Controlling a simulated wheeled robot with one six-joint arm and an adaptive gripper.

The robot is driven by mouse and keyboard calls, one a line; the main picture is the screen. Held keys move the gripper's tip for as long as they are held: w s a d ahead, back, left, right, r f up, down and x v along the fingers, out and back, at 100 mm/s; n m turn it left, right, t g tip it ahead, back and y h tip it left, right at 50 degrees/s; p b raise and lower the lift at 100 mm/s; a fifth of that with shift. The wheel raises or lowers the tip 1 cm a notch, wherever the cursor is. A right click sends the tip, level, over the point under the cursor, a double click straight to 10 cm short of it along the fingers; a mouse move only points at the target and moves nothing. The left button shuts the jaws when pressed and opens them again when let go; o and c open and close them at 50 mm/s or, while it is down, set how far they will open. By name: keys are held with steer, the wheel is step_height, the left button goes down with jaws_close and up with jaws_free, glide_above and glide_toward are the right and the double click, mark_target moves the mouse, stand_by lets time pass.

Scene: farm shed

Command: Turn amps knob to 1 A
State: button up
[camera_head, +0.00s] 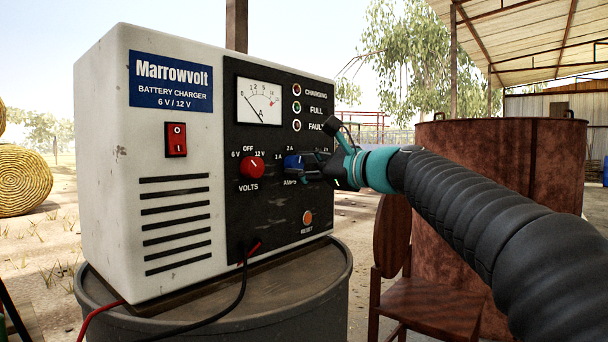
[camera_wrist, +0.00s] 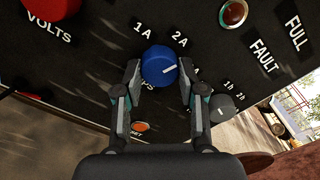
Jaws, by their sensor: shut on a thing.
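The blue amps knob (camera_head: 291,161) is on the black front panel of the Marrowvolt battery charger (camera_head: 105,150), right of the red volts knob. In the wrist view the blue knob (camera_wrist: 158,68) sits between my two fingers, below the 1A and 2A labels. Its white mark lies on the right of its face, seemingly past 2A toward a partly hidden label; the exact setting is hard to tell. My gripper (camera_head: 312,167) is shut on the knob, with one finger on each side in the wrist view (camera_wrist: 160,66). It hides part of the dial labels in the head view.
The red volts knob (camera_head: 251,167), orange reset button (camera_head: 307,217) and red power switch (camera_head: 176,139) are on the charger's front. The charger stands on a drum (camera_head: 310,295). A rusty tank (camera_head: 500,165) and chair (camera_head: 435,305) are at the right, near my arm.

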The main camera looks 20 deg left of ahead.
steer(key=n+b, duration=0.2)
steer(key=n, duration=0.2)
steer(key=shift+f+n, duration=0.15)
steer(key=shift+n, duration=0.15)
steer(key=n+b, duration=0.2)
steer(key=n, duration=0.1)
steer(key=shift+n, duration=0.4)
steer(key=n+b, duration=0.2)
steer(key=n, duration=0.2)
steer(key=shift+n+b, duration=0.5)
steer(key=shift+n, duration=1.1)
steer(key=shift+r, duration=0.2)
steer(key=o, duration=1.1)
steer(key=shift+o, duration=0.2)
steer(key=v, duration=1.2)
